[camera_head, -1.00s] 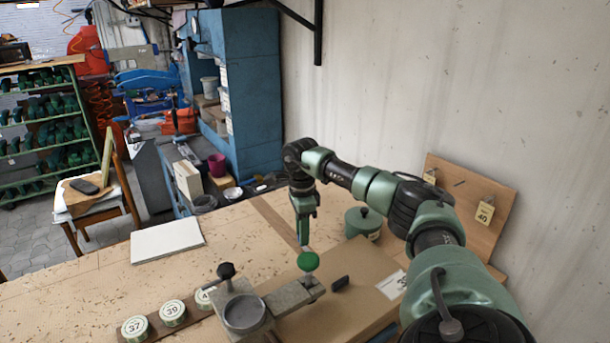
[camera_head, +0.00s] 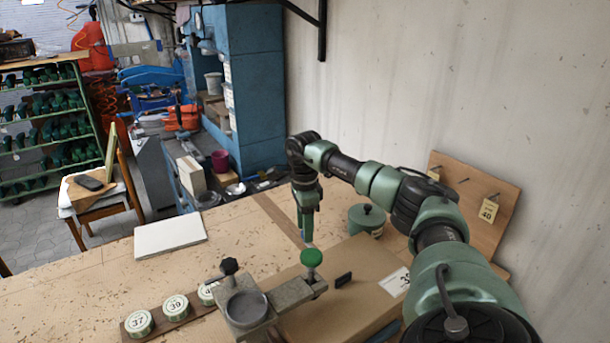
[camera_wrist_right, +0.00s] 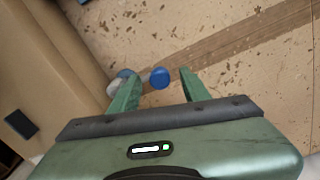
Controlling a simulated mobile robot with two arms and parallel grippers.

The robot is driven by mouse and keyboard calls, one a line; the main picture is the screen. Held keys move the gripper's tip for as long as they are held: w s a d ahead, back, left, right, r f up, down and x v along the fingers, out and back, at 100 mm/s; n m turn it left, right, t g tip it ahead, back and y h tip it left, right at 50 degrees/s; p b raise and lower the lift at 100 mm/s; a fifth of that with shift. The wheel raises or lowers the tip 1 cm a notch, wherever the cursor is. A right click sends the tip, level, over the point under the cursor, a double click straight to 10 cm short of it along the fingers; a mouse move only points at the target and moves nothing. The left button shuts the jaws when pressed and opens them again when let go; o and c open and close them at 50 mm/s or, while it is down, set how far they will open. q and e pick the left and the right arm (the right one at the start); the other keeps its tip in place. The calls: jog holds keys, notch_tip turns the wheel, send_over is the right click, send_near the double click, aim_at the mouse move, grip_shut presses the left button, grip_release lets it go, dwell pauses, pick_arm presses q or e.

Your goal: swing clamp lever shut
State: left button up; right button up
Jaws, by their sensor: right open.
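The grey metal clamp (camera_head: 290,294) stands at the front of the workbench, with a round cup (camera_head: 247,308), a black knob (camera_head: 229,266) and a green knob (camera_head: 311,257) on an upright stem. My right gripper (camera_head: 306,238) points down just behind the green knob in the head view. In the right wrist view its two fingers (camera_wrist_right: 158,86) are apart. A blue ball (camera_wrist_right: 159,77) shows between their tips, with a pale rounded part beside it. I cannot tell whether this ball is the knob seen as green from the head. My left gripper is not in view.
A raised brown board (camera_head: 360,300) with a small black block (camera_head: 343,279) lies right of the clamp. A green lidded pot (camera_head: 366,220) stands behind. Numbered tins (camera_head: 176,307) sit at the left.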

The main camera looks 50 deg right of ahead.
jog(key=r, duration=0.3)
jog(key=r+b, duration=0.1)
jog(key=r, duration=0.3)
jog(key=shift+w+d, duration=0.1)
jog(key=shift+w, duration=0.1)
jog(key=shift+s, duration=0.1)
